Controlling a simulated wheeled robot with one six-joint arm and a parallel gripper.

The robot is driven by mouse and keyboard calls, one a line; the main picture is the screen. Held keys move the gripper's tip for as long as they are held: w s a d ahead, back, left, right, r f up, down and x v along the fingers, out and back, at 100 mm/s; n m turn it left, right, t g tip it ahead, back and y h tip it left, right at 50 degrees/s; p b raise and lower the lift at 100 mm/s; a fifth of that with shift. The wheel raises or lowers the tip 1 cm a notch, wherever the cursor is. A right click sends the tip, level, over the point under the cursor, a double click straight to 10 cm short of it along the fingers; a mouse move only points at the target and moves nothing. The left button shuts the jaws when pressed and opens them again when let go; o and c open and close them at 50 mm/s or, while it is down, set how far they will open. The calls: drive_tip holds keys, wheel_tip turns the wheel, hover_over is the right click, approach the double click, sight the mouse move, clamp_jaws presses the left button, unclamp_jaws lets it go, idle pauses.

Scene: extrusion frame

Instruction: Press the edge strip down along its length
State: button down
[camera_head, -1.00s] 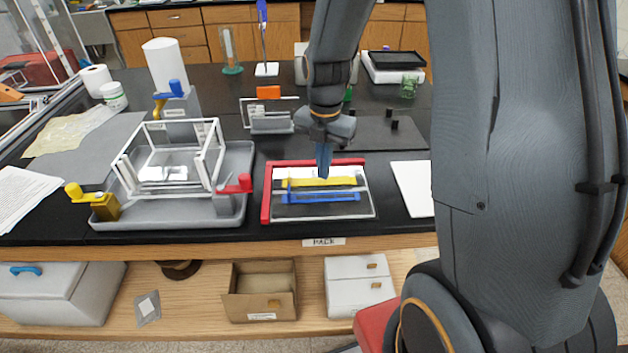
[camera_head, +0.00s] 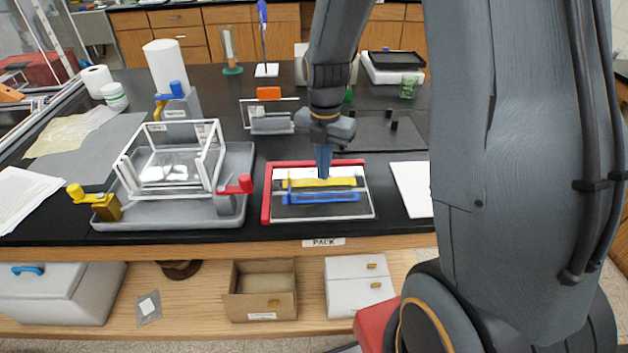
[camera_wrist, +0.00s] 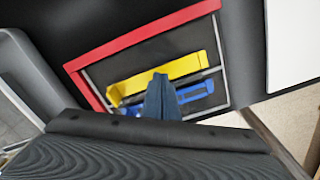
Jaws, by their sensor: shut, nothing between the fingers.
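A yellow strip (camera_head: 342,181), which looks like the edge strip, lies across a red-and-white framed board (camera_head: 266,195) on the black bench. A blue strip (camera_head: 320,197) runs in front of it, nearly parallel. My gripper (camera_head: 323,175) is shut and empty, pointing down, with its tips at the middle of the yellow strip's length. In the wrist view the blue fingers (camera_wrist: 160,80) overlap the yellow strip (camera_wrist: 181,69) and hide part of it and of the blue strip (camera_wrist: 196,92). I cannot tell whether the tips touch it.
A grey tray (camera_head: 215,218) with a white open frame (camera_head: 216,150) stands left of the board. A white sheet (camera_head: 411,188) lies to its right. A small rack with an orange block (camera_head: 268,93) and a dark mat (camera_head: 365,130) are behind.

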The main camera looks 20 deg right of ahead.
sight(342, 181)
drive_tip(key=shift+f, duration=0.7)
idle(1.6)
drive_tip(key=shift+r, duration=0.1)
drive_tip(key=shift+r+p, duration=0.6)
drive_tip(key=shift+p, duration=0.05)
drive_tip(key=shift+d, duration=0.1)
drive_tip(key=shift+s+d+p, duration=0.2)
drive_tip(key=shift+d, duration=0.55)
drive_tip(key=shift+s+d+p, duration=0.15)
drive_tip(key=shift+s+d, duration=0.05)
drive_tip(key=shift+d, duration=0.55)
drive_tip(key=shift+s+d+p, duration=0.2)
drive_tip(key=shift+d, duration=0.55)
drive_tip(key=shift+f, duration=0.7)
drive_tip(key=shift+r, duration=0.1)
